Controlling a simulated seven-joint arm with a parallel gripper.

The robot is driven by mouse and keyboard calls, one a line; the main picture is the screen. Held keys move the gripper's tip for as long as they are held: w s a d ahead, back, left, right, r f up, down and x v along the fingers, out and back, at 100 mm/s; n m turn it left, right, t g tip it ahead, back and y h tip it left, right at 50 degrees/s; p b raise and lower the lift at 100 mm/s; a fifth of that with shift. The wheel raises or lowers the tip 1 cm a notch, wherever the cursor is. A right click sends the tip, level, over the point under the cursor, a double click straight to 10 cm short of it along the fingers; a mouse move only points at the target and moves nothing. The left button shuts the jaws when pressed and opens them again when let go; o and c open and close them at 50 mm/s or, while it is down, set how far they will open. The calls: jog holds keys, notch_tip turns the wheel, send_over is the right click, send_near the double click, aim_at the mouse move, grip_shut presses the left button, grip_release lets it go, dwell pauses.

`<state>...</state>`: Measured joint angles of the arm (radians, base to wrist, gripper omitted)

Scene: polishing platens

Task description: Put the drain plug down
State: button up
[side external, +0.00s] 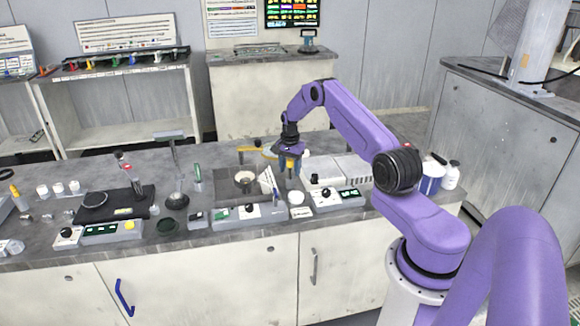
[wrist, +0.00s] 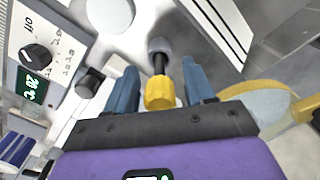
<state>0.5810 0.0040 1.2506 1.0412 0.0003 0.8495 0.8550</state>
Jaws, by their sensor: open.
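A small plug-like part with a yellow faceted head (wrist: 160,93), a black stem and a grey end shows between my fingers in the wrist view. I take it for the drain plug. My gripper (wrist: 162,72) is open, with a blue-grey finger on each side of the part and visible gaps to both. In the side view my gripper (side external: 290,160) is low over the bench, right of the white bowl (side external: 244,176). A bit of yellow shows at its fingers there. Whether the part touches the surface below is hard to tell.
A control box with a knob and green display (side external: 338,198) stands just in front to the right; its display also shows in the wrist view (wrist: 33,86). A round yellow-rimmed thing (wrist: 262,104) is close on the right. A white round piece (side external: 296,198) stands nearby.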

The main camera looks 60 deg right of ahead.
notch_tip(320, 180, up, 17)
jog(key=s+a+r+n, duration=0.1)
jog(key=a+r+n, duration=0.15)
jog(key=a, duration=0.65)
jog(key=a+r+n, duration=0.2)
jog(key=a+n, duration=0.2)
jog(key=a, duration=0.5)
jog(key=s+a+r+n, duration=0.1)
jog(key=a+r+n, duration=0.15)
jog(key=a, duration=0.55)
jog(key=s+a+r+n, duration=0.2)
jog(key=s+a+n, duration=0.5)
jog(key=s+a, duration=0.4)
jog(key=s+a+n, duration=0.2)
jog(key=s+n, duration=0.2)
jog(key=s, duration=0.4)
jog(key=s+a+n, duration=0.3)
jog(key=s+n, duration=0.1)
jog(key=s, duration=0.4)
jog(key=shift+a+f+n, duration=0.25)
jog(key=shift+n, duration=0.05)
jog(key=shift+o, duration=0.4)
jog(key=s+d+f+n, duration=0.1)
jog(key=s+n, duration=0.3)
jog(key=s, duration=0.4)
jog(key=shift+d+f, duration=0.25)
jog(key=shift+d, duration=0.25)
